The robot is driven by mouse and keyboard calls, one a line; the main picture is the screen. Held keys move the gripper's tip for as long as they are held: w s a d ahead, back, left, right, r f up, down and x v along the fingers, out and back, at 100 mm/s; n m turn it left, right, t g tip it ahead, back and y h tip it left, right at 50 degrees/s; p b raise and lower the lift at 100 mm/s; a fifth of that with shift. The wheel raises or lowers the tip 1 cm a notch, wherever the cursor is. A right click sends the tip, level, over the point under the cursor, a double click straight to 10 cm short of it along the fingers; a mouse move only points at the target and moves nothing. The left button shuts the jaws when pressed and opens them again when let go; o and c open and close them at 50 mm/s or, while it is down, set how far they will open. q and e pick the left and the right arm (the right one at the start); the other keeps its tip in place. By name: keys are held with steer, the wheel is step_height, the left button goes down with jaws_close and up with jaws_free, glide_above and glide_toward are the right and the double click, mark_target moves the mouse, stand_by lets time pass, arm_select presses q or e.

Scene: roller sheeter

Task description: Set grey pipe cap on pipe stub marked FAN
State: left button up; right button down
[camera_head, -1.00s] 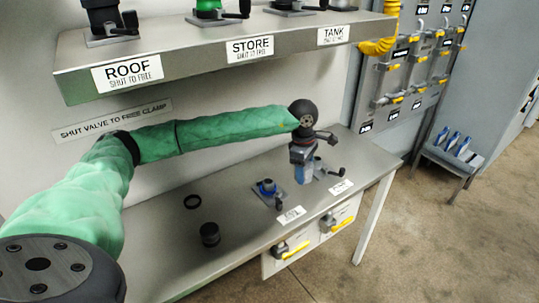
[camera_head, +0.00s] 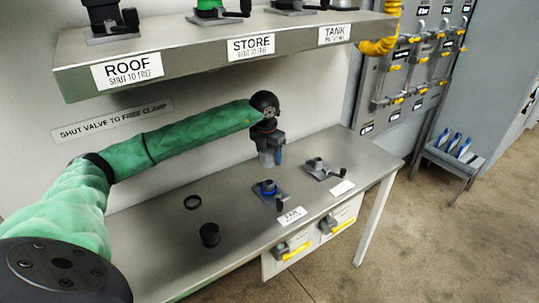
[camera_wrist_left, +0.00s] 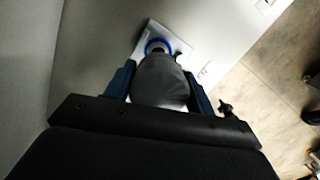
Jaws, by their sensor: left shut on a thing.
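My left gripper (camera_head: 270,158) is above the back of the bench, pointing down. In the left wrist view its blue fingers (camera_wrist_left: 160,85) are shut on a grey rounded thing (camera_wrist_left: 160,78), which looks like the grey pipe cap. A stub with a blue ring (camera_head: 268,187) stands on a plate on the bench, in front of and below the gripper; it shows beyond the held cap in the wrist view (camera_wrist_left: 156,46). A plain grey stub (camera_head: 316,164) stands to its right. The front labels (camera_head: 291,216) are too small to read surely. My right gripper is out of view.
A shelf (camera_head: 200,60) with valves marked ROOF, STORE and TANK overhangs the back. Yellow-handled valves (camera_head: 292,250) stick out at the bench front.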

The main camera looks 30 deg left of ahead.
arm_select(q)
step_height(320, 180, down, 2)
steer(key=shift+f, duration=0.15)
steer(key=shift+f+b, duration=0.35)
steer(key=shift+f, duration=1.5)
steer(key=shift+f+b, duration=0.15)
steer(key=shift+b, duration=0.25)
steer(key=shift+f+b, duration=0.45)
steer(key=shift+f, duration=0.15)
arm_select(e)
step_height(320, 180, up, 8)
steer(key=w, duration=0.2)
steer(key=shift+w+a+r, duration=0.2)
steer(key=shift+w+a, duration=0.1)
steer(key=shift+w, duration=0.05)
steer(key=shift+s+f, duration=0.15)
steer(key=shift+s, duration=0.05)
